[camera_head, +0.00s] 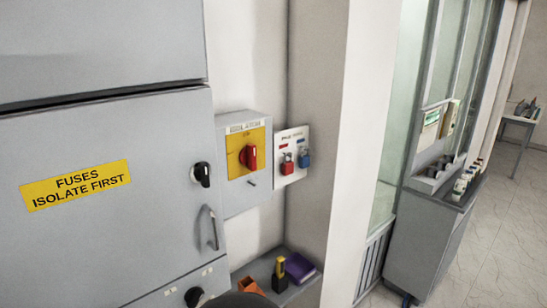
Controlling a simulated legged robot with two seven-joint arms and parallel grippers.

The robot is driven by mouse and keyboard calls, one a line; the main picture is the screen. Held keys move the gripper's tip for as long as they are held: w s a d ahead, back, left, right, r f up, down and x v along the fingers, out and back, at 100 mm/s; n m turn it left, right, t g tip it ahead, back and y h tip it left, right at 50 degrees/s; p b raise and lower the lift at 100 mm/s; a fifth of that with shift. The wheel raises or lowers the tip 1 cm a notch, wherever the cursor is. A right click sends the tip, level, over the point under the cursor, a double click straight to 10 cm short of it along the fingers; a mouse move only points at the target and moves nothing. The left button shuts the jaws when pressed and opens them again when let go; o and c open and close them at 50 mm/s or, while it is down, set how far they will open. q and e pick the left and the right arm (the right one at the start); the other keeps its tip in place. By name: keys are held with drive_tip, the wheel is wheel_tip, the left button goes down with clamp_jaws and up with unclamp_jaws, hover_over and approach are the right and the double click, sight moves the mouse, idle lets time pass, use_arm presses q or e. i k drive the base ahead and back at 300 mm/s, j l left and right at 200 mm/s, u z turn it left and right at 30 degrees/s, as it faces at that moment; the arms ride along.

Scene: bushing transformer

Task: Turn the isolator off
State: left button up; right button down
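The isolator (243,165) is a grey box on the wall, right of the large grey cabinet. Its front has a yellow plate (236,141) with a red rotary handle (249,157). The handle looks roughly upright, but the markings around it are too small to read. Neither of my grippers can be seen. A dark rounded shape at the bottom edge, below the cabinet, is cut off and I cannot tell what it is.
The grey cabinet (100,235) has a yellow label, a black knob (201,174) and a door handle (213,228). Red (287,164) and blue padlocks (304,159) hang on a white board. A shelf below holds a yellow-black tool (280,274) and a purple item (299,267). Open floor lies right.

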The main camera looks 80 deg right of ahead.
sight(248, 155)
drive_tip(key=z, duration=2.35)
